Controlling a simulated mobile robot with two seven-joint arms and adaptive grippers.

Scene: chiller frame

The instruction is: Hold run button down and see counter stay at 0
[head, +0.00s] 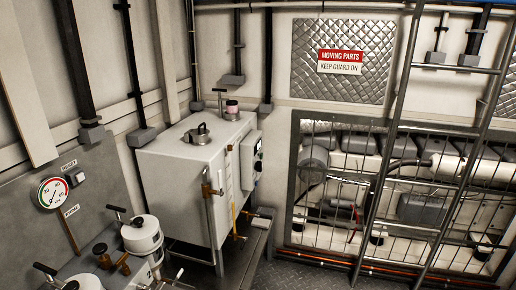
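I cannot make out a run button or a counter by name. A small pale push button (79,178) sits on the grey panel at the left, under a small label that seems to read RESET. The white cabinet (190,180) in the middle has a side face with small dark round controls (258,150), seen at a steep angle. Any digits there are too small to read. Neither of my grippers shows in the head view.
A round gauge (53,192) is left of the push button. White valve bodies with black handles (142,234) stand below it. A barred guard (400,200) covers machinery at right, with a ladder (385,150) before it. A MOVING PARTS sign (340,62) hangs above.

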